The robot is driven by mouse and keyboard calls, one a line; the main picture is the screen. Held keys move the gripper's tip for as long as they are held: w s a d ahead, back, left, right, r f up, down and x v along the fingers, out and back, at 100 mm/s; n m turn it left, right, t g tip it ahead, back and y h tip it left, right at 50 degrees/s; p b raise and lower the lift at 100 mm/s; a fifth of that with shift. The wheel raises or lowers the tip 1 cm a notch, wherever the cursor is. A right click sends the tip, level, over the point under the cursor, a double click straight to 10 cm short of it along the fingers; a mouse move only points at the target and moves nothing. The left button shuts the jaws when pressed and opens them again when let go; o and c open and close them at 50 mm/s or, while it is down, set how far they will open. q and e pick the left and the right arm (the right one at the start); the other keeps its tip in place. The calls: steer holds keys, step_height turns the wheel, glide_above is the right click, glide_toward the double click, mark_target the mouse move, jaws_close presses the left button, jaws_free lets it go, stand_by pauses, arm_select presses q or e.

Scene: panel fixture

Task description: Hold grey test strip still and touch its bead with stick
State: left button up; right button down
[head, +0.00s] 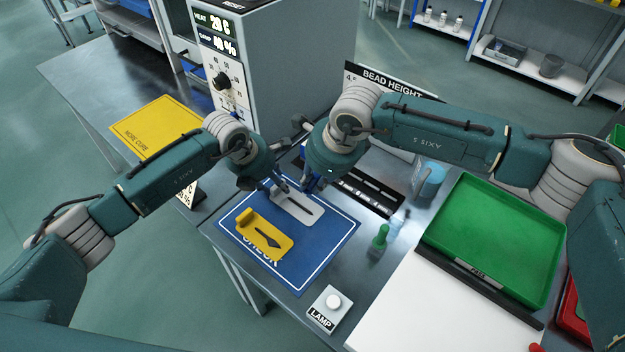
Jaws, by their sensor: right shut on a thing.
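A yellow piece (280,243) lies on the mat in front of the strip. A green-topped item (380,238) stands to the right, near a blue cup (431,180). A lamp button box (331,308), green tray (490,240) and grey display cabinet (280,60) surround the mat.

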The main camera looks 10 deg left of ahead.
steer(key=shift+r, duration=0.1)
arm_select(q)
steer(key=s+a+r, duration=0.2)
steer(key=a+r, duration=0.1)
steer(key=r, duration=0.4)
steer(key=s+a+r, duration=0.3)
steer(key=a+r, duration=0.1)
steer(key=r, duration=0.3)
steer(key=shift+a+p, duration=0.2)
steer(key=shift+p, duration=0.25)
arm_select(e)
steer(key=shift+r, duration=0.3)
arm_select(q)
steer(key=shift+s, duration=0.1)
